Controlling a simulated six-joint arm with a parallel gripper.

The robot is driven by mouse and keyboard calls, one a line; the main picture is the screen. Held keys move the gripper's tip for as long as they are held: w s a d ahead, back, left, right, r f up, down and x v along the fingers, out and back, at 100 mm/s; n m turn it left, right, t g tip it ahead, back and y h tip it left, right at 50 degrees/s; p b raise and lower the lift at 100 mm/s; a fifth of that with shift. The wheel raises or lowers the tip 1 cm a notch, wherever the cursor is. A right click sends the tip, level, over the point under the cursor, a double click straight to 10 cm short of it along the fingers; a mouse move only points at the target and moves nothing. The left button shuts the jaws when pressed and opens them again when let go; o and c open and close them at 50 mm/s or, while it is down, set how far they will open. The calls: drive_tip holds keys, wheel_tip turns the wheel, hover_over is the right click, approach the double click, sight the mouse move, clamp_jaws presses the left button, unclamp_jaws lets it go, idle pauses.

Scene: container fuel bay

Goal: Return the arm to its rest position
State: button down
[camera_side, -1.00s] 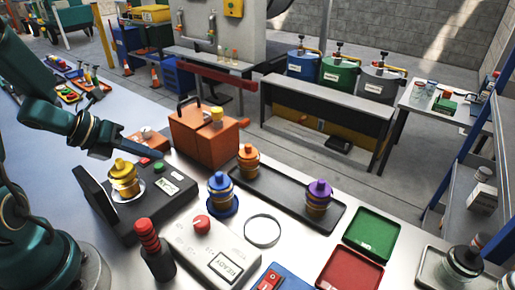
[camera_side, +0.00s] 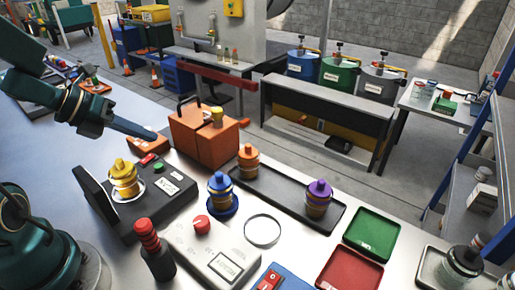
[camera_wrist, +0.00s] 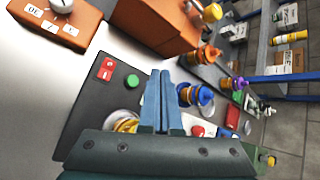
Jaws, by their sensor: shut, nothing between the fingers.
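My gripper (camera_side: 146,132) is shut and empty in the side view, held in the air at the left, above and behind the black device with the yellow-capped container (camera_side: 124,177). In the wrist view my gripper's two blue-grey fingers (camera_wrist: 158,75) lie together with nothing between them. The yellow-capped container stands on the round plate of the black device (camera_side: 160,212). My fingers partly hide it in the wrist view.
An orange box (camera_side: 205,140) stands close to the right of my gripper. Blue (camera_side: 221,190), orange (camera_side: 248,160) and purple (camera_side: 318,196) capped containers stand further right. A red-topped black post (camera_side: 150,245) rises at the front. Green (camera_side: 371,233) and red (camera_side: 350,268) trays lie front right.

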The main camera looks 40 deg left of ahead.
idle(0.5)
drive_tip(key=w+d+r+n+t+y, duration=0.2)
drive_tip(key=d+r+n+t, duration=0.1)
drive_tip(key=r+n, duration=0.35)
drive_tip(key=w+d+r+n+t+y, duration=0.3)
drive_tip(key=d+r+n, duration=0.15)
drive_tip(key=r, duration=0.35)
drive_tip(key=s+d+f+n+g+h, duration=0.1)
drive_tip(key=s+d+f+n+g, duration=0.2)
drive_tip(key=s+n, duration=0.4)
drive_tip(key=s+d+f+n+g+h, duration=0.1)
drive_tip(key=s+d+f+n+g, duration=0.2)
drive_tip(key=n, duration=0.9)
drive_tip(key=s+f+g, duration=0.3)
drive_tip(key=s+f, duration=0.1)
drive_tip(key=s, duration=0.1)
drive_tip(key=shift+n, duration=0.3)
